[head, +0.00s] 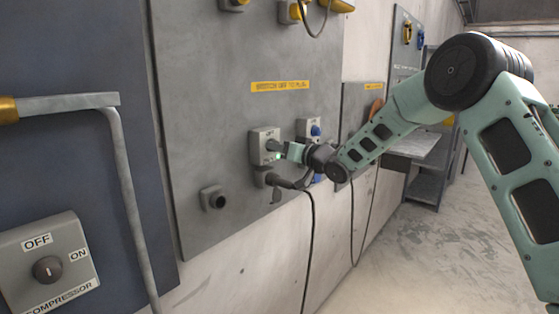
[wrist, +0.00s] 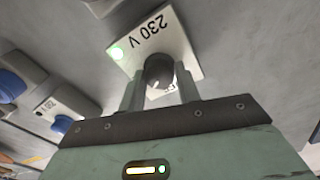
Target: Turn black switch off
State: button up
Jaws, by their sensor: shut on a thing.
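The black switch (wrist: 159,72) is a round dark knob on a light grey box marked 230 V (wrist: 180,40) in the wrist view. My gripper (wrist: 160,88) is shut on the black switch, one finger on each side of the knob. In the head view my gripper (head: 276,149) reaches the box from the right and hides most of the knob.
A black plug with a cable (head: 285,183) hangs just below the box. A box with a blue knob (head: 315,130) is close on the right. A grey compressor switch box (head: 48,268) is at the lower left. A socket (head: 213,198) sits lower on the panel.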

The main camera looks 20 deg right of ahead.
jog(key=n+b, duration=0.6)
jog(key=b, duration=0.1)
jog(key=shift+f+n, duration=0.25)
jog(key=shift+n, duration=0.15)
jog(key=n+b, duration=0.3)
jog(key=n, duration=0.1)
jog(key=shift+r+b, duration=0.1)
jog(key=shift+b, duration=0.25)
jog(key=shift+r+n+y+b, duration=0.15)
jog(key=shift+n+y+b, duration=0.25)
jog(key=shift+n+b, duration=0.6)
jog(key=shift+r+n, duration=0.1)
jog(key=shift+n, duration=0.2)
jog(key=o, duration=0.9)
jog(key=b+v, duration=0.1)
jog(key=v, duration=1.6)
jog(key=shift+s+d+b, duration=0.15)
jog(key=shift+b, duration=0.2)
